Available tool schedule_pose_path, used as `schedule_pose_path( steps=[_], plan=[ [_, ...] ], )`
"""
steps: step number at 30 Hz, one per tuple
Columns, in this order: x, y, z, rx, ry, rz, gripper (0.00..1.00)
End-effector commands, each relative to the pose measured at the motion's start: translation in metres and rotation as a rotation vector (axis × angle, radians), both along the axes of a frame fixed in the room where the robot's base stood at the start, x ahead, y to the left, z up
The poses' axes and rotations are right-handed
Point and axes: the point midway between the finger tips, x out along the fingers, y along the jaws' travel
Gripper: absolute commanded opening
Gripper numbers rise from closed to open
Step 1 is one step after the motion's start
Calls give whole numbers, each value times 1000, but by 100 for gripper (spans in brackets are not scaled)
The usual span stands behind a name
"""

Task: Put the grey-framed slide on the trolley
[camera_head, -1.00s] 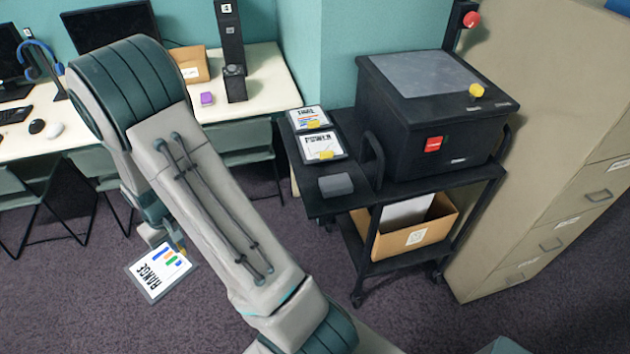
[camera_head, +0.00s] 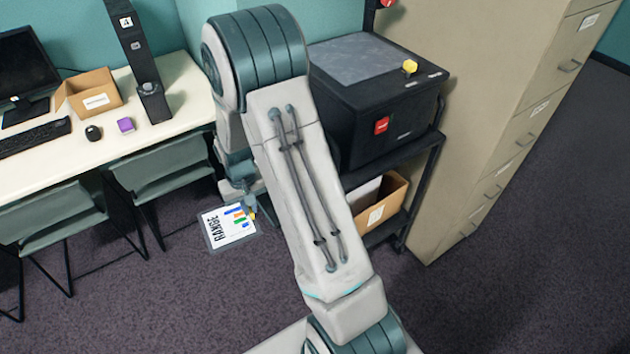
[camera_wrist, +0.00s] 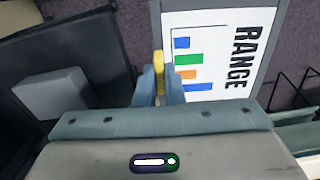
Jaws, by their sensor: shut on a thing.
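The grey-framed slide (camera_head: 228,226) has a white face with the word RANGE, coloured bars and a yellow tab. My gripper (camera_head: 250,212) is shut on its yellow tab and holds it in the air, left of the trolley. In the wrist view the slide (camera_wrist: 215,50) extends to the right of my fingertips (camera_wrist: 160,80). The black trolley (camera_head: 427,150) is partly hidden behind my arm in the head view. In the wrist view the trolley's dark top (camera_wrist: 90,45) lies left of my fingers, with a grey block (camera_wrist: 50,95) on it.
A black machine (camera_head: 375,100) stands on the trolley, with a cardboard box (camera_head: 385,205) on the shelf below. A beige cabinet (camera_head: 500,110) stands to the right. At left are a white desk (camera_head: 185,95) and green chairs (camera_head: 165,165). Carpet is open in front.

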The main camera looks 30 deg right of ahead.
Motion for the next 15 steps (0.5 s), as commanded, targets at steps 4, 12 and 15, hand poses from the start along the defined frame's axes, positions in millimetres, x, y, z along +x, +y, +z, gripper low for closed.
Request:
schedule_pose_path(
  steps=[4, 12, 15],
  plan=[
    [2, -29, 23, 1, -9, -254, 0],
    [-16, -100, 85, 4, -10, -931, 0],
    [-27, -119, 104, 4, -8, -1140, 0]
  ],
)
